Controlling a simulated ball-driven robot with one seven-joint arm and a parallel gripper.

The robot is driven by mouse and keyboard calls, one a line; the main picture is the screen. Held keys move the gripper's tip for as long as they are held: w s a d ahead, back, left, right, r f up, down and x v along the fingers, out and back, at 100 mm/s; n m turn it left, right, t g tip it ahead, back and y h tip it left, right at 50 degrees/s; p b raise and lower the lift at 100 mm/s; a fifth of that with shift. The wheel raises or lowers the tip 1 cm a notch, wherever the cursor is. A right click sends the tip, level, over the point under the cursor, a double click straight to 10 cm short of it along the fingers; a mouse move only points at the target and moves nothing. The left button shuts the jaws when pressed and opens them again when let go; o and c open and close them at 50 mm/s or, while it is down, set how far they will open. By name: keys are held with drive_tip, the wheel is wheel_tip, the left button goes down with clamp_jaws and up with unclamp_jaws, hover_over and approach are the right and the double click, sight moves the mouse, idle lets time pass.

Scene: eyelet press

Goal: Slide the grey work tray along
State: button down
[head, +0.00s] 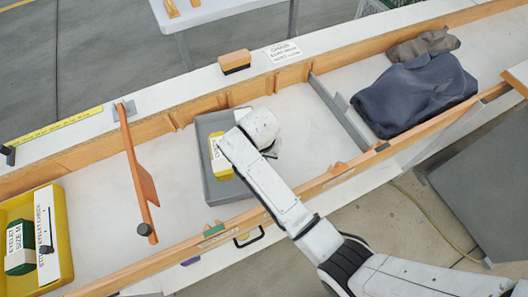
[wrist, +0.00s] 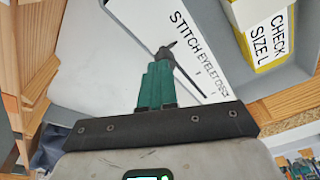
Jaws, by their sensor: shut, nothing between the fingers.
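The grey work tray (head: 226,193) lies on the white bench surface between the wooden rails, near the middle in the head view. A yellow box with a white label (head: 219,157) stands in it; the box also shows in the wrist view (wrist: 273,40), marked "CHECK SIZE L". My arm reaches over the tray's right side and hides part of it. My gripper (wrist: 155,68) has green fingers, closed together and empty. Beyond them lies a white card (wrist: 195,50) lettered "STITCH EYELET" with a thin dark tool across it. I cannot tell whether the fingers touch anything.
An orange gate-like bar (head: 133,165) crosses the channel left of the tray. A yellow tray (head: 66,240) stands at far left. A grey divider (head: 338,112) and a dark cloth bundle (head: 412,95) are to the right. Bare surface lies on both sides of the grey tray.

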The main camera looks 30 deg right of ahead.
drive_tip(key=shift+s+a+r+p, duration=0.1)
drive_tip(key=shift+s+r+p, duration=0.25)
drive_tip(key=shift+p, duration=0.5)
drive_tip(key=s+a+b, duration=0.1)
drive_tip(key=s+a, duration=0.6)
drive_tip(key=s, duration=0.2)
drive_tip(key=shift+a, duration=0.4)
drive_tip(key=s+d+r+n+t+y, duration=0.1)
drive_tip(key=s+d+r+n+t, duration=0.15)
drive_tip(key=d+r+n, duration=0.4)
drive_tip(key=s+d+r+n+t, duration=0.1)
drive_tip(key=s+d+r, duration=0.3)
drive_tip(key=d, duration=0.5)
drive_tip(key=s+d+f+g, duration=0.1)
drive_tip(key=s+f+g, duration=0.3)
drive_tip(key=s, duration=0.7)
drive_tip(key=shift+d+f, duration=0.25)
drive_tip(key=shift+f, duration=0.7)
